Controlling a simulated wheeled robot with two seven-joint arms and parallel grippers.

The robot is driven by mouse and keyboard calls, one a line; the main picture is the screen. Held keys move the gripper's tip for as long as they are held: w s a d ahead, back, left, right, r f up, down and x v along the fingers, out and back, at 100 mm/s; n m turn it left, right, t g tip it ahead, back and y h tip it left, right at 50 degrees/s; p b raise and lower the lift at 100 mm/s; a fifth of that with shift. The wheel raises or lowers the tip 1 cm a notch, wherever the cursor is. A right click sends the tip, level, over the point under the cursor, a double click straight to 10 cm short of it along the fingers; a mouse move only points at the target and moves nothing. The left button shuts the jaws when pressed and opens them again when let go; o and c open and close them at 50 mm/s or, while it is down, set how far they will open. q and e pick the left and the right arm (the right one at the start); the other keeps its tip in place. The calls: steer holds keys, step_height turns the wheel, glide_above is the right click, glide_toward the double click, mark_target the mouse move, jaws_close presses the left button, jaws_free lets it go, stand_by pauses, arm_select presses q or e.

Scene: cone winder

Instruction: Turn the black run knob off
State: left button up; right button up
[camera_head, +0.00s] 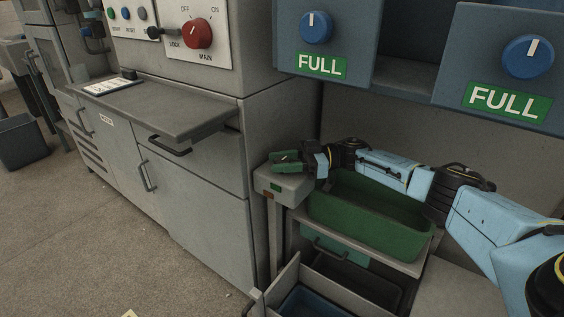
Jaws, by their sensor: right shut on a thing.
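My right arm comes in from the right, and my right gripper (288,161) is over the top of a grey post-mounted box (284,184). Its green-tipped jaws are shut on a small dark thing on top of that box, which appears to be the black run knob. The jaws mostly hide the knob, so I cannot tell which way it points. A small lit window is on the front of the box. My left gripper is out of view.
A red MAIN switch (198,34) is on the cabinet at upper left, with push buttons beside it. Two blue knobs (317,28) (528,57) sit above green FULL labels. A green bin (365,223) lies below my right arm. A grey shelf (170,108) juts out at left.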

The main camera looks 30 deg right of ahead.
steer(key=o, duration=0.9)
steer(key=v, duration=0.8)
steer(key=shift+d, duration=0.25)
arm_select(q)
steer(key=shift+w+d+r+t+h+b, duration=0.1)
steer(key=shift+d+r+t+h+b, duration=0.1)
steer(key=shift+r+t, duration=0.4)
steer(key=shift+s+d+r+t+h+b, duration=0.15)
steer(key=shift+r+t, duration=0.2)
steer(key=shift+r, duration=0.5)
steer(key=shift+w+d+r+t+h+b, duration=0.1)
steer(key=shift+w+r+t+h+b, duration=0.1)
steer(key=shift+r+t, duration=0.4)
arm_select(e)
steer(key=shift+v, duration=2.5)
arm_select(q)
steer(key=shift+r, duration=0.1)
arm_select(e)
steer(key=shift+s, duration=0.1)
